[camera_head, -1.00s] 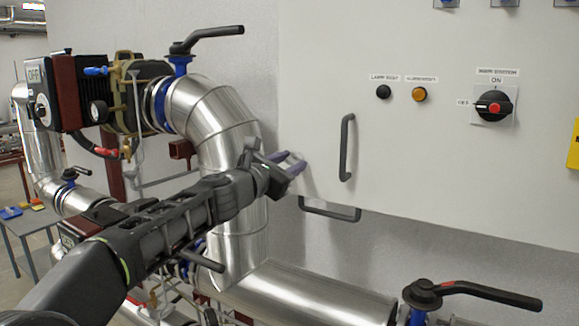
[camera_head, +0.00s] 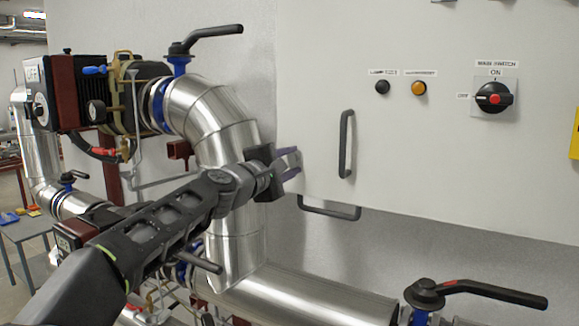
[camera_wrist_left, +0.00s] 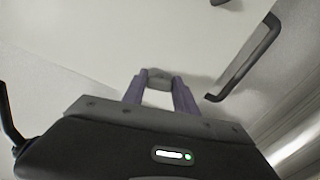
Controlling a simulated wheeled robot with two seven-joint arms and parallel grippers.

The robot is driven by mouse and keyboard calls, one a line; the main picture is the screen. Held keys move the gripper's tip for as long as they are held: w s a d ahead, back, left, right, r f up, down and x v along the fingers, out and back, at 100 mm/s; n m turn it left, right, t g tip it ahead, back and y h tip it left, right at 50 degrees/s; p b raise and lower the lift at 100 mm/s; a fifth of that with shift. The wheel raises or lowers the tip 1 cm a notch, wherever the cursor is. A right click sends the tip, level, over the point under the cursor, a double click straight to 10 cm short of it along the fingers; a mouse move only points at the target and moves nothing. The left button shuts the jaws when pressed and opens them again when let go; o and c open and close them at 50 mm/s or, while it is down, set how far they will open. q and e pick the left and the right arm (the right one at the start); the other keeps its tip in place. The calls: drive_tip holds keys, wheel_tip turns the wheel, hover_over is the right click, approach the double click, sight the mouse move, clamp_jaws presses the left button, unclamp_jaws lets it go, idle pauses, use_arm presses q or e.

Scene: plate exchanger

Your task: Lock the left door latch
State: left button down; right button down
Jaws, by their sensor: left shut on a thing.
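My left gripper (camera_head: 288,164) is at the left edge of the pale grey cabinet (camera_head: 430,160), left of the vertical door handle (camera_head: 346,145). In the left wrist view its two purple-grey fingers (camera_wrist_left: 159,90) are shut on a small grey piece, the left door latch (camera_wrist_left: 158,79), which sits against the pale cabinet surface. In the head view the latch is hidden behind the fingers. I cannot tell from these frames how far the latch is turned. My right gripper is out of view.
A second dark handle (camera_head: 330,212) hangs at the cabinet's lower edge. The silver elbow pipe (camera_head: 210,115) stands close behind my left arm. A black valve lever (camera_head: 490,290) is at the lower right. A main switch (camera_head: 494,97) is on the cabinet.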

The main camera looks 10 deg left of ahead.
use_arm(q)
drive_tip(key=shift+f+m+b, duration=0.1)
drive_tip(key=shift+m+b, duration=0.25)
drive_tip(key=shift+m, duration=1.05)
drive_tip(key=c, duration=1)
unclamp_jaws()
drive_tip(key=shift+o, duration=0.2)
drive_tip(key=b+v, duration=0.3)
drive_tip(key=v, duration=0.4)
drive_tip(key=shift+s, duration=0.35)
drive_tip(key=shift+a, duration=0.1)
